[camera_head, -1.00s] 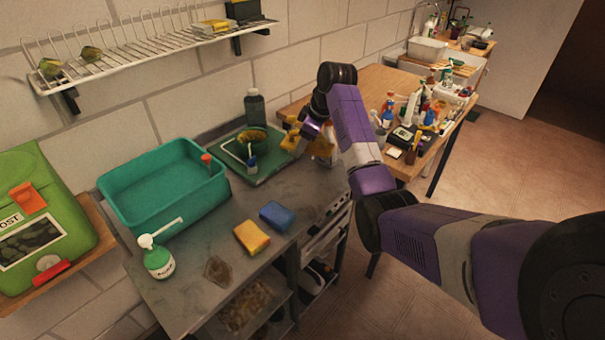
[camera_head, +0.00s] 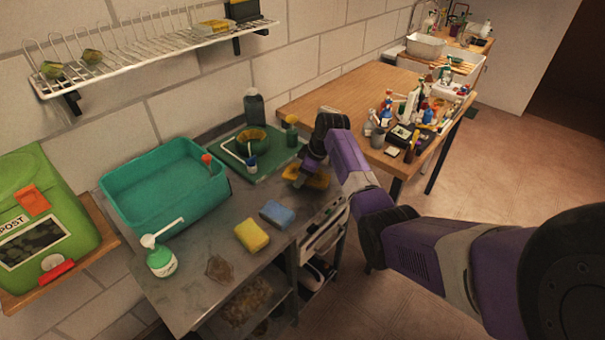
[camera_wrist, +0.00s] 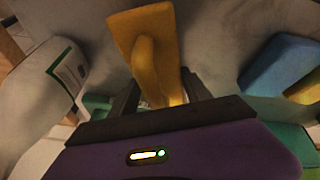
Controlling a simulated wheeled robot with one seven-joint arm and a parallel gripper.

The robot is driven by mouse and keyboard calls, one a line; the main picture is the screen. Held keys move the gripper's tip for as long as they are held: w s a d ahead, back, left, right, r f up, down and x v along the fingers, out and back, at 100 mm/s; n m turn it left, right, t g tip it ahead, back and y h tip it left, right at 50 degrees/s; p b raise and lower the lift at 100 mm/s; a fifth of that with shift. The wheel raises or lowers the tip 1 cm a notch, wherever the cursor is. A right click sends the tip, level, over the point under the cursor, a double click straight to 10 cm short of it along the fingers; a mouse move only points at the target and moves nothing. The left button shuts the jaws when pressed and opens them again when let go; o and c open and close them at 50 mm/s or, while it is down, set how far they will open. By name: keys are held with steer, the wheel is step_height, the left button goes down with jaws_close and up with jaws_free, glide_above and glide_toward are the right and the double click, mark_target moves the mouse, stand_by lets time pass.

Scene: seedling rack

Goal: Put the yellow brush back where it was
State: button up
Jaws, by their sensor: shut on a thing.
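The yellow brush (camera_head: 318,180) is in my gripper (camera_head: 303,174) over the right end of the metal counter (camera_head: 205,215). In the wrist view the brush (camera_wrist: 146,32) has a flat block and a raised handle. The two fingers of my gripper (camera_wrist: 155,92) are closed around that handle. In the head view my wrist covers part of the brush. I cannot tell whether the brush touches the counter.
A blue sponge (camera_head: 277,214) and a yellow sponge (camera_head: 252,235) lie left of the brush. A green tray (camera_head: 272,165) with a bowl is behind. A crowded wooden table (camera_head: 330,100) is behind right.

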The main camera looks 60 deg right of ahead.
mark_target(314, 181)
steer(key=o, duration=1.3)
steer(key=shift+f, duration=0.1)
steer(key=b+v, duration=0.1)
steer(key=v, duration=1.1)
steer(key=shift+w, duration=0.15)
